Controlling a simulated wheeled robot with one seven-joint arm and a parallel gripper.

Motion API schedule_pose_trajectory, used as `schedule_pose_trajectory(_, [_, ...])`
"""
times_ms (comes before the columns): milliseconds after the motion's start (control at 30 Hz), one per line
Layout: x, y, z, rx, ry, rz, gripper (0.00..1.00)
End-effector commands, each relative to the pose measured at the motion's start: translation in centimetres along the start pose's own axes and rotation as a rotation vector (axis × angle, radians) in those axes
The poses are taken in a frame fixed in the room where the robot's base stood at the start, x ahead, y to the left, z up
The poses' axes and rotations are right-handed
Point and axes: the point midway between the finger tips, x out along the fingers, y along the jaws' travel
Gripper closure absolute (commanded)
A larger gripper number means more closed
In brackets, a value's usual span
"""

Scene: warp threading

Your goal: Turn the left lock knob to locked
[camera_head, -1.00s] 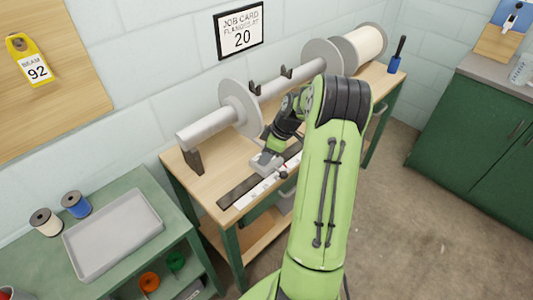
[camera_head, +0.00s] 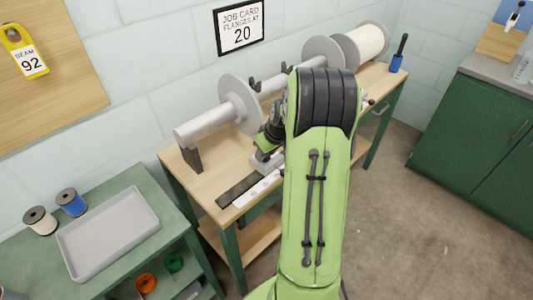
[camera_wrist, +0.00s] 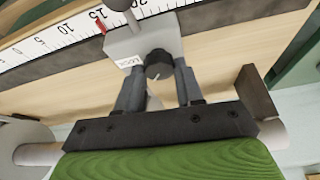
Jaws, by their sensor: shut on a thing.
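The lock knob (camera_wrist: 158,64) is a small black round knob with a pale mark, on the face of a light grey sliding block (camera_wrist: 122,45). The block has a white label that seems to read LOCK and a red pointer at the scale. In the wrist view my gripper (camera_wrist: 157,80) is shut on the knob, one finger on each side. In the head view the grey block (camera_head: 265,163) shows by the ruler (camera_head: 252,189), and my arm hides the knob and most of the gripper.
The wooden bench (camera_head: 208,188) carries a grey beam (camera_head: 205,123) with round flanges (camera_head: 242,101) just behind the block. A green side table with a grey tray (camera_head: 110,233) stands at lower left. A blue-handled tool (camera_head: 397,62) stands at the bench's far right.

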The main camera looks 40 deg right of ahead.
Motion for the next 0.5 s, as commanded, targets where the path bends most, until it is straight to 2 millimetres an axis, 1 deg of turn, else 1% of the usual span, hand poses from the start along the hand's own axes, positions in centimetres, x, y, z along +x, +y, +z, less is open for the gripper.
schedule_pose_trajectory(500, [0.05,-0.41,-0.17,0.445,0.002,0.186,0.94])
